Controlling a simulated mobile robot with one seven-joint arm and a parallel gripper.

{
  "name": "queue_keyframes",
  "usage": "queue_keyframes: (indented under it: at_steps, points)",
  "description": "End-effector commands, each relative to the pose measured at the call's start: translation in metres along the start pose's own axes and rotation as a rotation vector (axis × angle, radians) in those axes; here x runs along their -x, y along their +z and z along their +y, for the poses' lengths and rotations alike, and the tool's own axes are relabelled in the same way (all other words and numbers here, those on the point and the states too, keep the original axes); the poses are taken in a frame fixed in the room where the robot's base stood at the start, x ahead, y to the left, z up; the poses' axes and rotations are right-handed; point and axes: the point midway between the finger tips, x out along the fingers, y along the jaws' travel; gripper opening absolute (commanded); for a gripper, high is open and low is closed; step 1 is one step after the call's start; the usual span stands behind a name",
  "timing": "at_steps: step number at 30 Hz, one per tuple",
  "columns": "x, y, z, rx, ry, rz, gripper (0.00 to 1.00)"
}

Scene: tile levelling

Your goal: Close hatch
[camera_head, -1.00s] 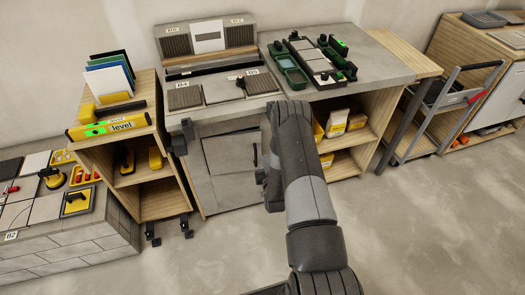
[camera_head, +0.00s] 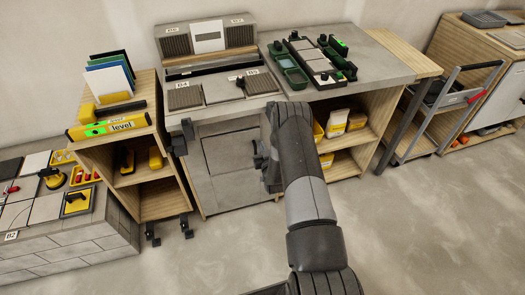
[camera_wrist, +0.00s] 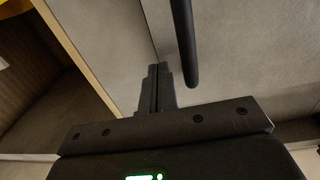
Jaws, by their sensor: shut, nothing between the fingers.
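The hatch (camera_head: 228,153) is a grey panel in the front of the grey cabinet under the counter. In the head view it looks flush or nearly flush with its frame; a small gap cannot be told. Its dark bar handle (camera_wrist: 182,40) hangs at the top of the wrist view, beside the grey panel surface (camera_wrist: 225,50). My gripper (camera_wrist: 158,88) is shut and empty, its fingertips at the panel, left of the handle and apart from it. Contact with the panel cannot be told. In the head view my gripper (camera_head: 262,165) is mostly hidden by my arm, near the hatch's right side.
A wooden shelf unit (camera_head: 160,203) stands left of the cabinet, with a yellow level (camera_head: 108,127) on top. Open wooden shelves (camera_head: 352,152) with yellow boxes lie to the right. A cart (camera_head: 428,125) stands farther right. The floor (camera_head: 420,230) in front is clear.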

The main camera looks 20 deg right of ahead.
Motion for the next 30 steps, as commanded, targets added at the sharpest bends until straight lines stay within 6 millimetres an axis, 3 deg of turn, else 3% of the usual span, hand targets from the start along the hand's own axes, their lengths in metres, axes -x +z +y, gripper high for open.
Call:
queue_keyframes:
  at_steps: [6, 18, 23, 30]
  points:
    - [-0.019, 0.000, 0.001, -0.001, -0.007, 0.000, 0.00]
    - [-0.018, -0.001, 0.000, -0.001, -0.007, 0.000, 0.00]
    - [0.004, -0.001, 0.001, -0.001, -0.006, -0.002, 0.00]
    - [0.062, 0.001, 0.004, -0.002, -0.007, -0.005, 0.00]
